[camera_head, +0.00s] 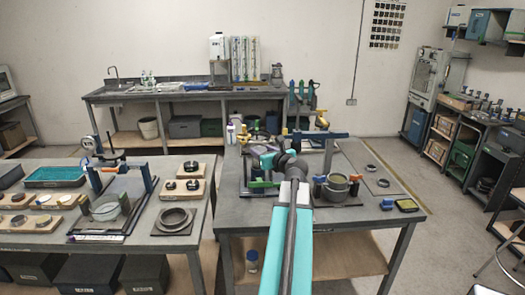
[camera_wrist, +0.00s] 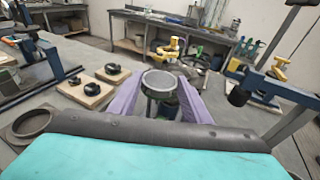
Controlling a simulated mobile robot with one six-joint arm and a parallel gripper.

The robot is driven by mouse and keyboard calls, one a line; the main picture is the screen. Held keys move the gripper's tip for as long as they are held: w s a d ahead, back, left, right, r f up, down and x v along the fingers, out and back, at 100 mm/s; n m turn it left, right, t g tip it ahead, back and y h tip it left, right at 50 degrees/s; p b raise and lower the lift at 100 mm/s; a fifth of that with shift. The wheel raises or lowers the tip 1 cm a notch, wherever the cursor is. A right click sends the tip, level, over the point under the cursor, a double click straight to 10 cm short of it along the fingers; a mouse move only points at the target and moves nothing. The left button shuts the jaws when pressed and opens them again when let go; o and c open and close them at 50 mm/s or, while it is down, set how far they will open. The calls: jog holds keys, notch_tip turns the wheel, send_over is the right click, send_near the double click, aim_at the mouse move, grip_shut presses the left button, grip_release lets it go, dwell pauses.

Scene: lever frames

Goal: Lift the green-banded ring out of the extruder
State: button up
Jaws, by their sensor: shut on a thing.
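In the wrist view, the purple fingers of my gripper (camera_wrist: 160,100) stand on either side of a round grey ring with a dark greenish side, which I take for the green-banded ring (camera_wrist: 158,82). My gripper is shut on it, and its top opening faces up. At the right of that view stands a press-like frame with a blue lever (camera_wrist: 280,88) and a dark round head. I cannot tell if this is the extruder. The lever frame (camera_head: 318,136) shows there just beyond my wrist.
The left table holds another blue frame (camera_head: 149,178), a flat ring (camera_head: 174,217) and wooden blocks with black rings (camera_head: 183,186). A gap separates the tables.

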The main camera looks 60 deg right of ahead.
jog(key=shift+s+a, duration=0.25)
jog(key=shift+a, duration=0.15)
dwell(0.4)
